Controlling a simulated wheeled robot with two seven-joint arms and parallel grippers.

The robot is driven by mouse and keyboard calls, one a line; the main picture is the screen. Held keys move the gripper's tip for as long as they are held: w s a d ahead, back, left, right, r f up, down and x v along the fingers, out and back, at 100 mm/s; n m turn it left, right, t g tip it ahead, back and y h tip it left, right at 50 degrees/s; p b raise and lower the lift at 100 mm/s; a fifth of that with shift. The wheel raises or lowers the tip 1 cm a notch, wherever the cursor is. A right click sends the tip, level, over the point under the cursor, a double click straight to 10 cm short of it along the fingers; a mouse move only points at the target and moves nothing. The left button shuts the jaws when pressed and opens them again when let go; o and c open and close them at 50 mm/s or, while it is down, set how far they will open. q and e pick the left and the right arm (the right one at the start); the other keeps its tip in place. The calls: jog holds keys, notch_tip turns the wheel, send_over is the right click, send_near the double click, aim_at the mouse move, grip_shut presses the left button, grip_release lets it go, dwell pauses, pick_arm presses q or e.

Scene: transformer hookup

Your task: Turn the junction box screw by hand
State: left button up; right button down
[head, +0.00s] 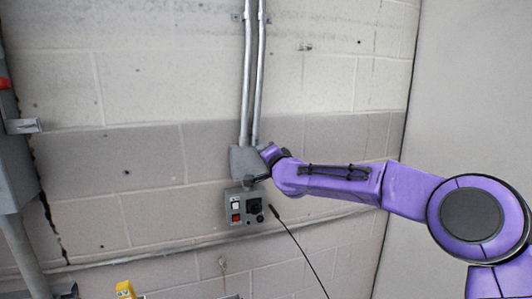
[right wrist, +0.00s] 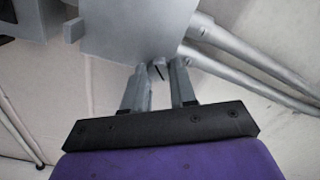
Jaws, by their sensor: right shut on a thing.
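The junction box (head: 240,158) is a grey metal box on the block wall, at the lower end of two conduits. In the right wrist view the box (right wrist: 118,28) fills the upper middle. My right gripper (head: 262,174) is at the box's lower right side, its fingers mostly hidden in the head view. In the right wrist view its two grey fingertips (right wrist: 162,66) meet the box's near edge and are shut on the junction box screw (right wrist: 158,71). Only a small part of the screw, with a dark slot-like line, shows between them. My left gripper is not in view.
A grey control box (head: 229,210) with white and red buttons and a black knob hangs just below. Two conduits (head: 254,80) rise above the junction box. A thin black cable (head: 302,250) runs down to the right. A grey cabinet (head: 10,150) stands far left.

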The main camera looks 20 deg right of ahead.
jog(key=shift+n+p, duration=0.35)
jog(key=shift+n, duration=3.15)
jog(key=c, duration=0.9)
grip_release()
jog(key=s+b, duration=0.5)
jog(key=s, duration=0.5)
jog(key=shift+s+d, duration=0.15)
jog(key=shift+s, duration=0.1)
